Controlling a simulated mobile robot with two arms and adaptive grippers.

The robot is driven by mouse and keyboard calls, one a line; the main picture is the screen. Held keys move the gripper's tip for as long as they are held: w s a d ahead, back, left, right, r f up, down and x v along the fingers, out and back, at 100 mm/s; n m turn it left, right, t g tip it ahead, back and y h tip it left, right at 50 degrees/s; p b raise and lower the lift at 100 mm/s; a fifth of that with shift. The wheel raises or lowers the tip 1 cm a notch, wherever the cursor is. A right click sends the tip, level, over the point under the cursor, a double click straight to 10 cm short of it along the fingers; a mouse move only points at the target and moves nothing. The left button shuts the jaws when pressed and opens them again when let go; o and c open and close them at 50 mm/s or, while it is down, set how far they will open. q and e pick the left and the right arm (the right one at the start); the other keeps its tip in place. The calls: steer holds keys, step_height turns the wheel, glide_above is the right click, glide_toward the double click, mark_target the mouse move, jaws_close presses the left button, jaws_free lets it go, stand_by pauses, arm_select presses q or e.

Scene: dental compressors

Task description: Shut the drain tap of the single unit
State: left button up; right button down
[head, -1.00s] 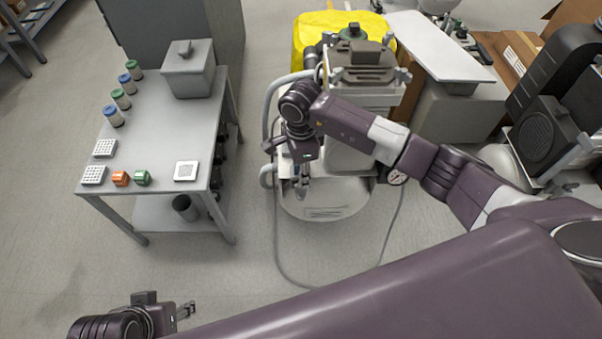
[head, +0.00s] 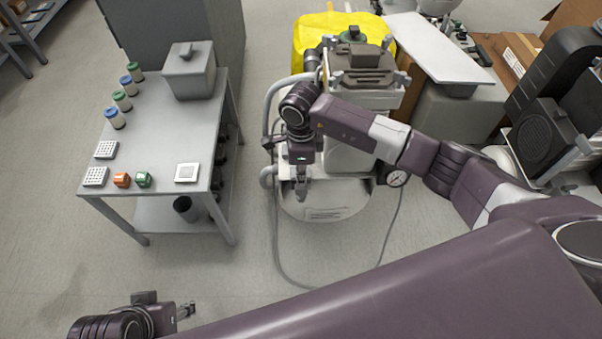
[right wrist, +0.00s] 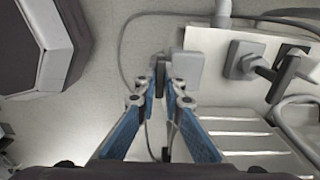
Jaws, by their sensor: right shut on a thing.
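The single unit is a pale compressor with a rounded tank base (head: 325,205), standing on the floor below the middle of the head view. My right gripper (head: 301,192) reaches down at the front left of this base. In the right wrist view its blue-sided fingers (right wrist: 161,92) close together on a small dark piece (right wrist: 160,68), which looks like the drain tap's handle. A light grey block (right wrist: 187,66) sits right beside it. The tap is hidden by my gripper in the head view. My left gripper (head: 185,312) is low at the left, empty, its fingers apart.
A grey table (head: 160,150) stands to the left with jars, small blocks and a grey box (head: 189,70). A hose (head: 278,240) loops over the floor in front of the unit. A pressure gauge (head: 397,178) shows at its right. Open floor lies in front.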

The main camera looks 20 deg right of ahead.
stand_by(0.3)
steer(key=c, duration=2)
jaws_free()
steer(key=shift+c, duration=0.2)
step_height(320, 180, up, 12)
